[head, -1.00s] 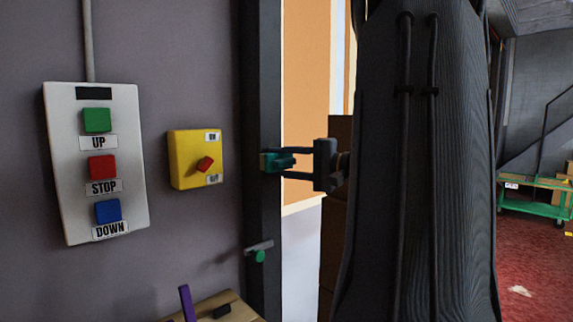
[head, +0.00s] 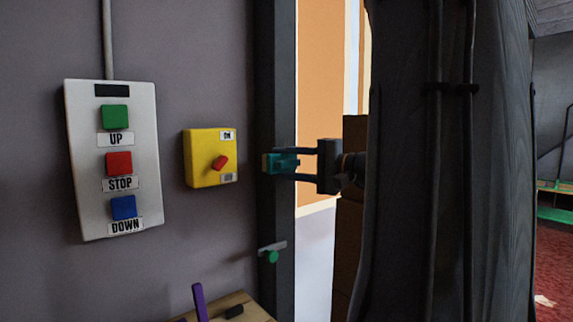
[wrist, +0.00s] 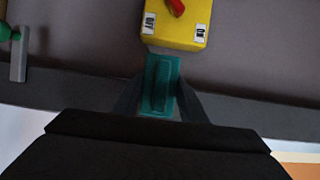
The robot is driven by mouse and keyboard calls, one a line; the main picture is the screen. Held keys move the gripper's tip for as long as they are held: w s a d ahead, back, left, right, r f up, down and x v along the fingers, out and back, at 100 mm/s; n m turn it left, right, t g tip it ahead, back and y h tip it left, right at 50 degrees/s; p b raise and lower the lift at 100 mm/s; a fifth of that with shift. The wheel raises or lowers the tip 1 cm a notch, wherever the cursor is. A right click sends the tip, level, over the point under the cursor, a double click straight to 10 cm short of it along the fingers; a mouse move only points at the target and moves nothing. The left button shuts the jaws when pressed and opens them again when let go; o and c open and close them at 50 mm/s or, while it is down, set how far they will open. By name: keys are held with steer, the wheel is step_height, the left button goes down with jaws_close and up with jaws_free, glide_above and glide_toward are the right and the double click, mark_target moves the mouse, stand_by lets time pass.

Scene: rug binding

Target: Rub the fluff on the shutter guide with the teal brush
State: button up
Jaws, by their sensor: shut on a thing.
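My gripper (head: 284,164) is shut on the teal brush (head: 287,161). The brush is held level against or just in front of the dark shutter guide (head: 273,80), the upright post right of the yellow switch box. In the wrist view the brush (wrist: 160,85) sits between the two fingers, its far end near the bottom edge of the yellow box. I cannot tell whether the bristles touch the guide. No fluff shows; the brush and gripper may hide it.
The yellow switch box (head: 207,172) with a red knob and a grey panel (head: 80,160) with UP, STOP and DOWN buttons are on the wall. A small green-ended handle (head: 271,256) sticks out below the brush. A wooden surface (head: 245,308) with a purple item is at bottom.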

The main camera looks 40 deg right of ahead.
steer(key=shift+s, duration=2.95)
steer(key=shift+s, duration=0.1)
steer(key=shift+s+d, duration=0.1)
steer(key=shift+s, duration=1.3)
